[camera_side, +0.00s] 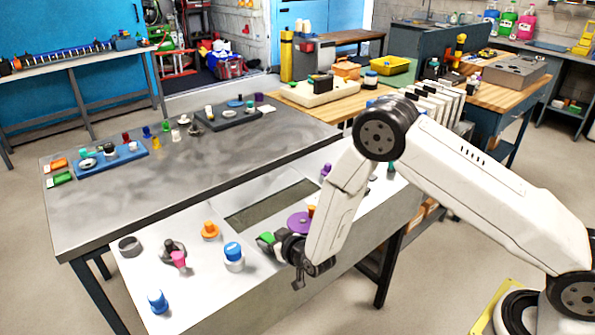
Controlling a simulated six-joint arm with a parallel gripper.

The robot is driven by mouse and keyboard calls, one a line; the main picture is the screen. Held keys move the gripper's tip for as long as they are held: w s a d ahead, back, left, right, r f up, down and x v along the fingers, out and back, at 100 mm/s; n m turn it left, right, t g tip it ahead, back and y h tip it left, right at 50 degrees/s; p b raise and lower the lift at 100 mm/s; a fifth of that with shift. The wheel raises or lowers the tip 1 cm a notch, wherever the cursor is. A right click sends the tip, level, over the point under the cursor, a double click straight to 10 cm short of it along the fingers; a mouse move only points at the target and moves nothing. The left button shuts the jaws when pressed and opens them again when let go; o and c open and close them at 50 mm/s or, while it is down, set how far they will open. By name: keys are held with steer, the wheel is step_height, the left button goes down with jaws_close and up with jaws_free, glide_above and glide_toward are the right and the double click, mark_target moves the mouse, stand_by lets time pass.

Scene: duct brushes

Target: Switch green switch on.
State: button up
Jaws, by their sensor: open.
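A green part (266,238) shows on the front white panel (200,215), directly left of my dark wrist. It may be the green switch, but its shape and position are too small and too covered to read. My gripper (298,281) is at the lower end of my arm, over the panel's front edge, with its jaws open. I see nothing held in it. I cannot tell whether it touches the green part. A purple disc (299,222) lies just behind my wrist, partly hidden by my arm.
The panel also carries a blue-capped knob (233,256), an orange knob (210,230), a pink-topped grey knob (178,258), a dark ring (130,246) and a blue knob (157,301). A rectangular opening (270,205) lies behind. The grey tabletop (170,185) is mostly clear.

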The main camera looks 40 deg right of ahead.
jaws_close()
stand_by(0.3)
steer(key=shift+f, duration=0.1)
steer(key=shift+s+f+t, duration=0.1)
steer(key=shift+t, duration=0.8)
steer(key=shift+s+f+t, duration=0.1)
steer(key=shift+t, duration=0.8)
jaws_free()
